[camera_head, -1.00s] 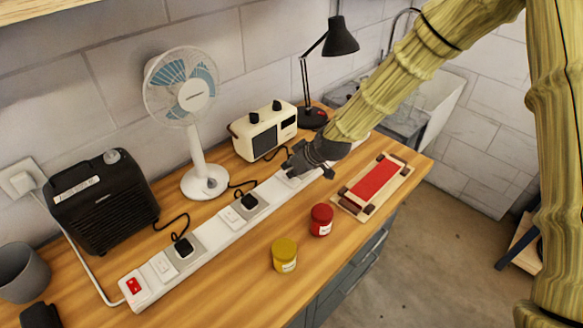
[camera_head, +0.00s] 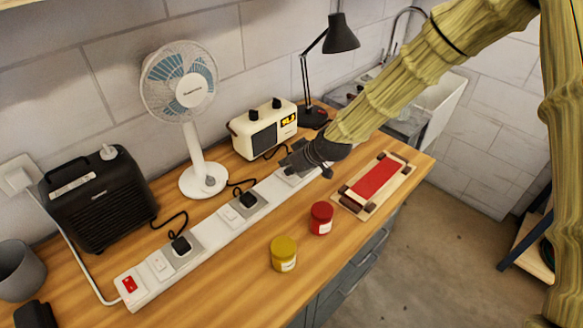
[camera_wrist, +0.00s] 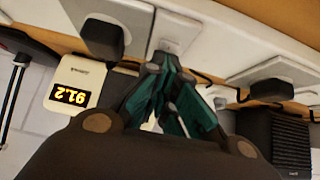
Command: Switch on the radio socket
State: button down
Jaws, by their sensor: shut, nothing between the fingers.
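The cream radio (camera_head: 254,142) stands at the back of the bench, and its display (camera_head: 289,121) glows orange. In the wrist view the radio (camera_wrist: 62,100) shows upside down with "91.2" lit. The long white power strip (camera_head: 214,234) runs along the bench in front of it. My gripper (camera_head: 293,165) is shut and empty, down at the strip's section in front of the radio, hiding most of that socket. In the wrist view my fingertips (camera_wrist: 166,66) are at a white rocker switch (camera_wrist: 170,47) beside a dark plug (camera_wrist: 102,38). Whether they touch is unclear.
A black heater (camera_head: 98,200), a white fan (camera_head: 203,178) and a black lamp (camera_head: 341,40) stand along the wall. A yellow jar (camera_head: 284,256), a red jar (camera_head: 321,219) and a red-topped wooden board (camera_head: 377,180) lie in front of the strip.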

aim_at(290, 176)
jog(key=shift+w+a, duration=0.15)
jog(key=shift+a, duration=0.1)
jog(key=shift+r, duration=0.15)
jog(key=r, duration=0.1)
jog(key=r+p, duration=0.2)
jog(key=r, duration=0.1)
jog(key=shift+d, duration=0.25)
jog(key=shift+s+d, duration=0.15)
jog(key=shift+s, duration=0.15)
jog(key=s+d+f+b+v, duration=0.1)
jog(key=b+v, duration=0.2)
jog(key=v, duration=0.6)
jog(key=shift+d+r, duration=0.1)
